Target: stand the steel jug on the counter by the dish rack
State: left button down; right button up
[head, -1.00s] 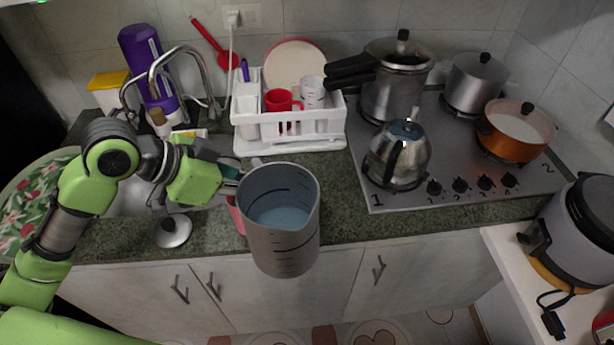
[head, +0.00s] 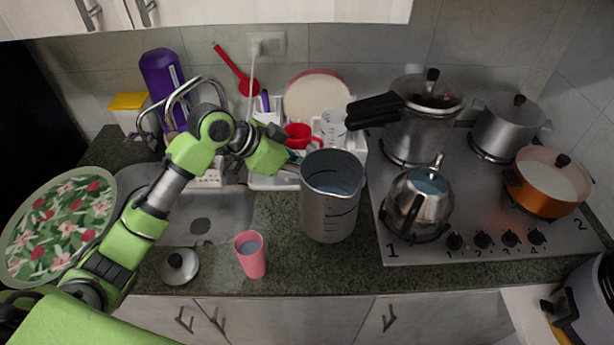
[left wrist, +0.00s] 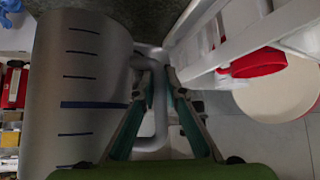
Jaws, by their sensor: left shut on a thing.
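The steel jug (head: 330,205) is a tall grey measuring jug with dark marks, upright over the counter (head: 285,268) between the dish rack and the stove. I cannot tell whether its base touches the counter. My left gripper (head: 294,163) is shut on the jug's handle, from the left. In the left wrist view the jug (left wrist: 80,90) fills the left side, and the handle (left wrist: 160,122) lies between the fingers (left wrist: 160,75). The white dish rack (head: 272,181) is just behind the jug and partly hidden by it and my arm. My right gripper is out of view.
A pink cup (head: 251,258) and a pot lid (head: 179,267) are at the counter's front. The kettle (head: 418,205) on the stove stands close right of the jug. The sink (head: 215,222) is to the left. The rack holds a red mug (head: 298,133).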

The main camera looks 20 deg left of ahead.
pick_arm(q)
jog(key=w+f+p, duration=0.1)
jog(key=f, duration=0.1)
jog(key=w+a+f+p, duration=0.1)
jog(key=f, duration=0.2)
jog(key=w+f+p, duration=0.1)
jog(key=w+f, duration=0.1)
jog(key=shift+w+a+f, duration=0.1)
jog(key=shift+a+f, duration=0.05)
jog(key=shift+f, duration=0.45)
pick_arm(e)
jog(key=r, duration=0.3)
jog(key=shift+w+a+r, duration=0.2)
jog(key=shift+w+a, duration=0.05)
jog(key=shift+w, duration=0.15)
pick_arm(q)
jog(key=shift+f, duration=0.1)
jog(key=shift+f, duration=0.1)
jog(key=c, duration=2.2)
grip_release()
jog(key=shift+f, duration=0.15)
jog(key=shift+o, duration=0.6)
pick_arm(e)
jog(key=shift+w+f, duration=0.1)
